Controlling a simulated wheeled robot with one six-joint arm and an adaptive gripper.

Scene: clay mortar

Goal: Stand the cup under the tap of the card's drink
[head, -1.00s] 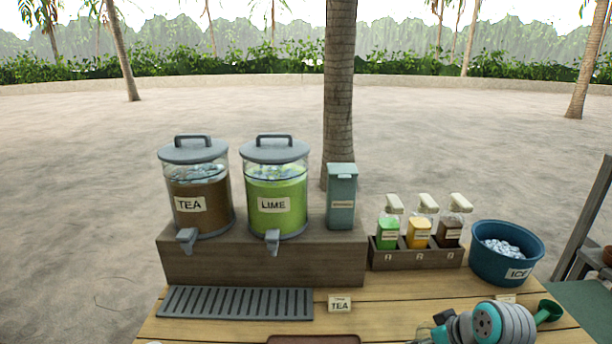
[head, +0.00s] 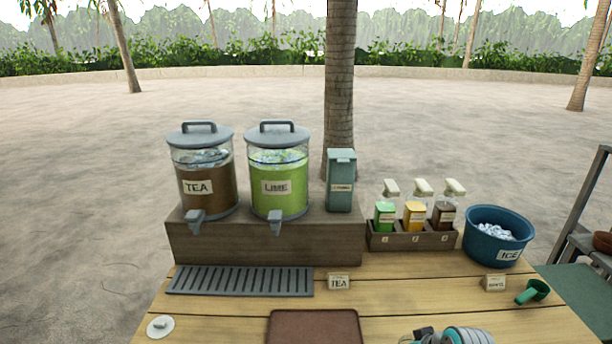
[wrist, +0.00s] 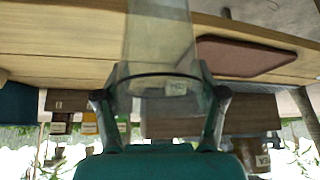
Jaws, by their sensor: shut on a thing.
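My gripper (wrist: 160,95) is shut on a clear cup (wrist: 160,40) in the wrist view, one finger on each side of it. The wrist picture is upside down. In the head view only part of my arm shows at the bottom edge; the cup is hidden there. The card (head: 339,282) on the table reads TEA. The tea dispenser (head: 206,185) is brown with its tap (head: 196,217) at the left. The lime dispenser (head: 278,190) is green with its tap (head: 276,224) to the right. A slotted grey drip tray (head: 240,281) lies below both taps, bare.
A brown mat (head: 313,328) lies at the front edge. A white lid (head: 160,326) is at front left. A teal box (head: 341,182) stands beside the lime dispenser. Bottles in a rack (head: 412,240), a blue ice tub (head: 495,237) and a green scoop (head: 534,291) are at right.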

